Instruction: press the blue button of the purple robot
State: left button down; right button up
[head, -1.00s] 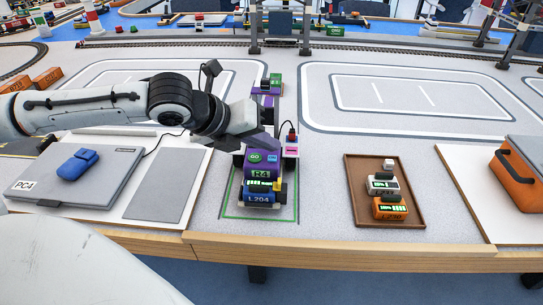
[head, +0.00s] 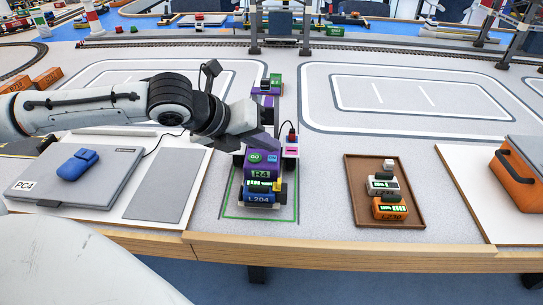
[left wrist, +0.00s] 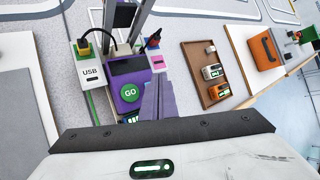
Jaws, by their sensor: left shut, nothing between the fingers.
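The purple robot (head: 259,173), marked R4, stands on the green-outlined pad near the table's front edge. Its top has a green GO button (head: 254,156) and a blue button (head: 272,158) beside it. My left gripper (head: 262,143) is shut and empty, just behind and above the robot's top. In the left wrist view the shut fingers (left wrist: 157,103) point at the robot's top, right of the GO button (left wrist: 130,92). The blue button cannot be made out there; the fingers may cover it. I cannot tell whether the fingertips touch anything. My right gripper is not in view.
A blue block (head: 257,197) marked L204 is at the robot's front. A USB box (left wrist: 91,73) and a pink-topped box (left wrist: 158,62) flank the robot. A brown tray (head: 360,210) with small engines is to the right, a laptop (head: 100,190) to the left.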

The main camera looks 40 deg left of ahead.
aim_at(268, 161)
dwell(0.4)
pick_arm(q)
jog(key=shift+f, duration=0.45)
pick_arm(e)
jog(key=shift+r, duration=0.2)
